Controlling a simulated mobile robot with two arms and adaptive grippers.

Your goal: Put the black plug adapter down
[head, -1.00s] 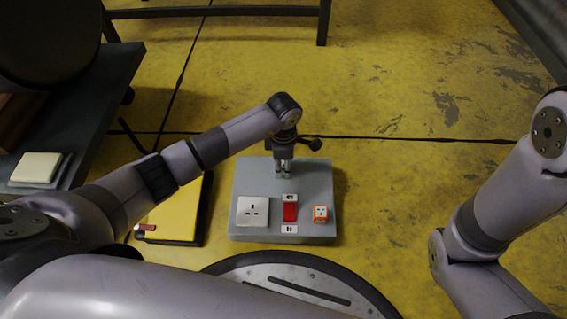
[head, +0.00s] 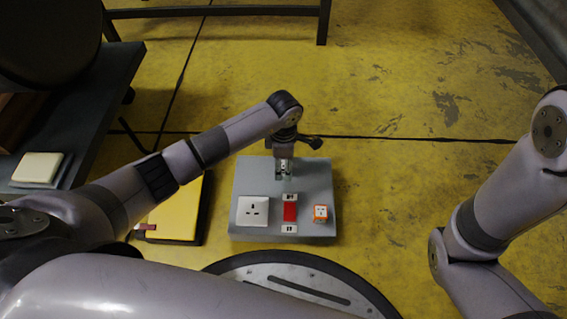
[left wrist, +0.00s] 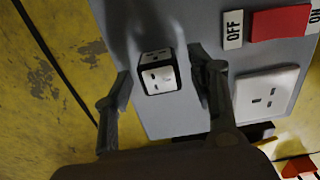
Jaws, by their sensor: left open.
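The black plug adapter (left wrist: 157,73), with a white socket face, shows in the left wrist view between the two fingers of my left gripper (left wrist: 160,64). The fingers stand apart, with gaps on both sides of it. It appears to rest on the grey board (left wrist: 175,115). In the head view my left gripper (head: 284,172) points down over the back middle of the grey board (head: 250,178), and the adapter is mostly hidden by it. My right arm shows at the right, but its gripper is out of frame.
The board carries a white wall socket (head: 253,211), a red switch (head: 290,211) with ON and OFF labels, and an orange adapter (head: 320,213). A yellow case (head: 178,217) lies left of the board. The yellow floor to the right is clear.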

